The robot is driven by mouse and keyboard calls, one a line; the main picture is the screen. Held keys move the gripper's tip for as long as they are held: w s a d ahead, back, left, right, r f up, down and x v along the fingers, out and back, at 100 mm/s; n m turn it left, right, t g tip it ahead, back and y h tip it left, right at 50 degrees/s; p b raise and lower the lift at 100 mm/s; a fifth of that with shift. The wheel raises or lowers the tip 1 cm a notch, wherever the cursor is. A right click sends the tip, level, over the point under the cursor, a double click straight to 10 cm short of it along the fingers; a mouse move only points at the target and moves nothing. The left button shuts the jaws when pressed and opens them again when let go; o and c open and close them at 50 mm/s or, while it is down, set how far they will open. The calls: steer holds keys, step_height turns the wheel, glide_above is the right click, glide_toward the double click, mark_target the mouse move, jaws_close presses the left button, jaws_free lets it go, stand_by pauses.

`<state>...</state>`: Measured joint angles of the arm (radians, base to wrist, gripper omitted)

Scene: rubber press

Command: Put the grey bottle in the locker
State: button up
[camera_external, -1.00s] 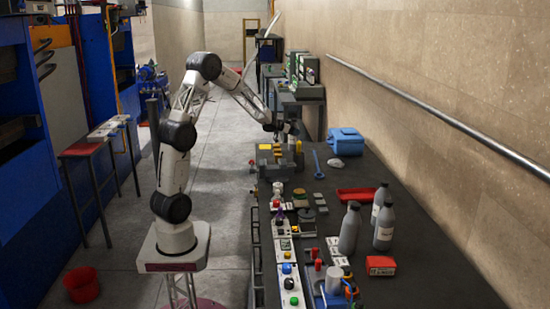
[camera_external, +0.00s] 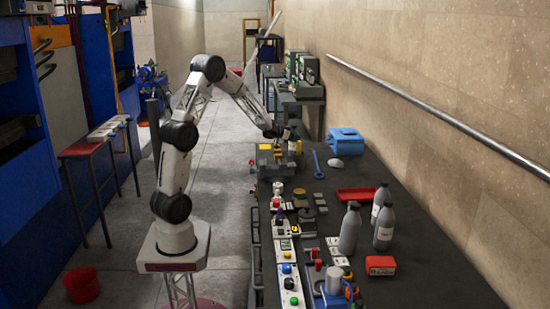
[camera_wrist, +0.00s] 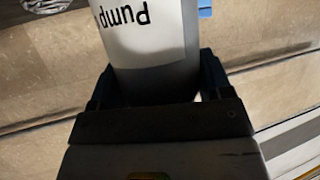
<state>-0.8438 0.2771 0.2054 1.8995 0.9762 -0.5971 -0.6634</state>
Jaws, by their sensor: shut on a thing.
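My gripper (camera_external: 284,133) is over the far end of the dark workbench in the external view. In the wrist view my gripper (camera_wrist: 157,88) is shut on a grey bottle (camera_wrist: 152,75), one finger on each side of it. The bottle has a white label reading "Pump", upside down in the picture; its end beyond the top edge is cut off. In the external view the held bottle is small and hard to make out. Several similar grey bottles stand at the bench's right: one in front (camera_external: 350,230), others beside it (camera_external: 384,230). I cannot make out a locker.
The workbench (camera_external: 420,260) carries a red box (camera_external: 380,265), a red tray (camera_external: 356,195), a blue toolbox (camera_external: 346,142) and a row of switch boxes (camera_external: 289,275). A wall with a rail (camera_external: 440,115) bounds the right.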

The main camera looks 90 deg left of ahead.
stand_by(0.3)
steer(key=o, duration=1.3)
steer(key=shift+f, duration=0.1)
steer(key=shift+o, duration=0.2)
steer(key=v, duration=0.7)
steer(key=shift+s+r, duration=0.2)
steer(key=shift+s, duration=0.05)
steer(key=shift+d, duration=0.15)
